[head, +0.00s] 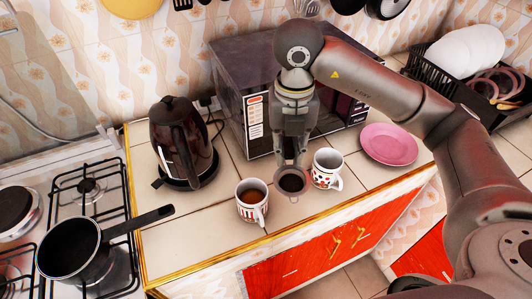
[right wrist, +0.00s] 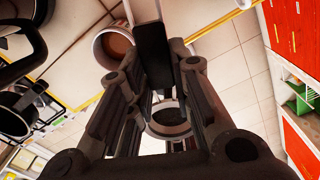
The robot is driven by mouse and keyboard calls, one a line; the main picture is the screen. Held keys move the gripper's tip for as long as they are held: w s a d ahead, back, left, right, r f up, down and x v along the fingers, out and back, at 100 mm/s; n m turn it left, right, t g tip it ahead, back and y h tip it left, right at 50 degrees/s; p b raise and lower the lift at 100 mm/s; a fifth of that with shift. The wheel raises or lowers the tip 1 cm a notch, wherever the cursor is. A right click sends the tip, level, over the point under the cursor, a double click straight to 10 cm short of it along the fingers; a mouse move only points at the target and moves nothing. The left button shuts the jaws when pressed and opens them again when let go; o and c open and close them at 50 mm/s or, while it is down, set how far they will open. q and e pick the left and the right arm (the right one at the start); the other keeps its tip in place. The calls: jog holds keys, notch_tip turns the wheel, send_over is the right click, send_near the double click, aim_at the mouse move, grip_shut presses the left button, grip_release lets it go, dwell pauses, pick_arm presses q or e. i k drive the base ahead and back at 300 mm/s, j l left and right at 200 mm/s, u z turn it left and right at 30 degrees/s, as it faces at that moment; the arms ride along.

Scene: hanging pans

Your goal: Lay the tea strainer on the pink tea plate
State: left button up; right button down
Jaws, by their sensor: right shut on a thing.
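The tea strainer (head: 291,183), a small round cup with a dark inside and a pale rim, is in the middle of the head view. My right gripper (head: 289,158) comes down from above and is shut on it. In the right wrist view the strainer's rim (right wrist: 168,131) shows between the fingers; the grip point is partly hidden. Whether it touches the counter is hard to tell. The pink tea plate (head: 389,145) lies flat and empty on the counter, to the right. My left gripper is not in view.
A striped mug of tea (head: 250,208) stands left of the strainer, and a dotted mug (head: 326,172) stands close on its right, toward the plate. A microwave (head: 230,65) is behind, a dark kettle (head: 178,140) at left. A dish rack (head: 440,75) stands beyond the plate.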

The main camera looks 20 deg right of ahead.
aim_at(387, 141)
jog(key=l, duration=0.75)
jog(key=l+z, duration=0.1)
jog(key=l, duration=0.6)
jog(key=i, duration=0.05)
